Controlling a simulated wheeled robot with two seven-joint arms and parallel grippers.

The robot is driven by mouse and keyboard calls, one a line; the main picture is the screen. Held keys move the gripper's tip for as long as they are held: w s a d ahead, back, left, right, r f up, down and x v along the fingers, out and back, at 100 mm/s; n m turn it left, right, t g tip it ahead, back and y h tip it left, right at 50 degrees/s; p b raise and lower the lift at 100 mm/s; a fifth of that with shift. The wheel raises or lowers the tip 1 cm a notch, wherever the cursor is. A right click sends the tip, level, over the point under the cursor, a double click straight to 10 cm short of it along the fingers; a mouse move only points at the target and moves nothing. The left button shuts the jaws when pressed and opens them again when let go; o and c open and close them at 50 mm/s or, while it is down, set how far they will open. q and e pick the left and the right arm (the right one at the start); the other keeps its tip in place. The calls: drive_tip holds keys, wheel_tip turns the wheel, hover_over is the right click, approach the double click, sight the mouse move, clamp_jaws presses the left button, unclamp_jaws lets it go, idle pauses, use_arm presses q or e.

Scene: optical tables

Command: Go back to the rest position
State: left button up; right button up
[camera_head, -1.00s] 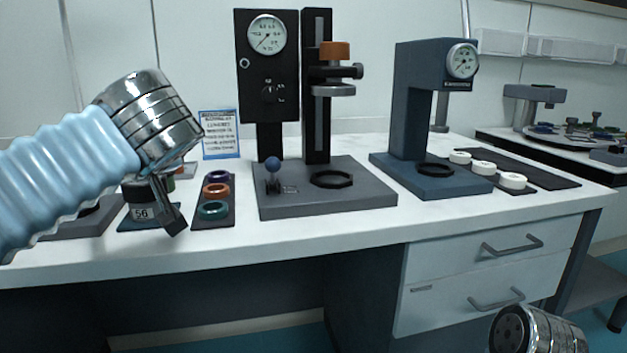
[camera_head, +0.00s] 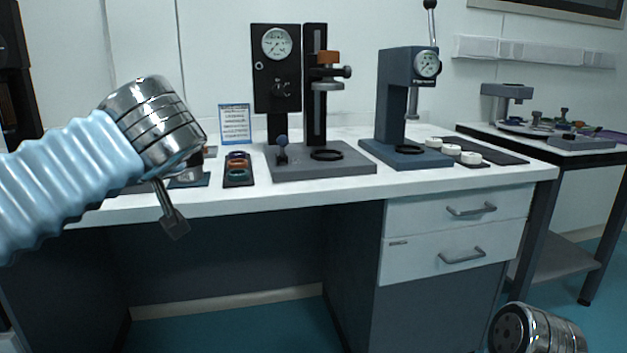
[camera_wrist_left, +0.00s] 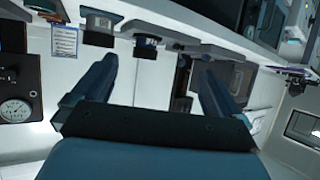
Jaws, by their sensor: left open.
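My left gripper (camera_head: 172,222) hangs from the silver wrist at the left of the head view, in front of the bench's front edge. In the left wrist view its two fingers (camera_wrist_left: 155,85) stand wide apart with nothing between them. My right arm shows only as a silver wrist end at the bottom right of the head view; no right fingers are visible.
The white bench (camera_head: 300,190) carries a black gauge press (camera_head: 277,95), a blue-grey press (camera_head: 395,95), a dark tray of coloured rings (camera_head: 238,180) and several white discs (camera_head: 450,150). A second table (camera_head: 590,155) stands at the right. Floor shows in front.

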use_arm(q)
drive_tip(key=w+d+f+m+g+h, duration=0.1)
drive_tip(key=w+d+f+m+h, duration=0.2)
drive_tip(key=f, duration=0.6)
drive_tip(key=w+d+f+m+g+h, duration=0.1)
drive_tip(key=w+d+f+m+h, duration=0.15)
drive_tip(key=w+f, duration=0.5)
drive_tip(key=s+d+f+m+g+h+p, duration=0.1)
drive_tip(key=d+f+m+g+h, duration=0.15)
drive_tip(key=f, duration=0.75)
drive_tip(key=s+d+f+m+g+h, duration=0.1)
drive_tip(key=d+f, duration=0.3)
drive_tip(key=f, duration=0.7)
drive_tip(key=s+d+f+g+h+p, duration=0.1)
drive_tip(key=s+d+f+g+h, duration=0.1)
drive_tip(key=s+f, duration=0.5)
drive_tip(key=s+d+f+g+h+p, duration=0.1)
drive_tip(key=s+d+f+h, duration=0.15)
drive_tip(key=f, duration=0.95)
drive_tip(key=s+a+f+n, duration=0.1)
drive_tip(key=s+f+n, duration=0.1)
drive_tip(key=s+f, duration=0.7)
drive_tip(key=s+y, duration=0.1)
drive_tip(key=s, duration=0.2)
drive_tip(key=shift+a+f+n, duration=0.35)
drive_tip(key=shift+a+n, duration=0.05)
drive_tip(key=shift+g, duration=0.25)
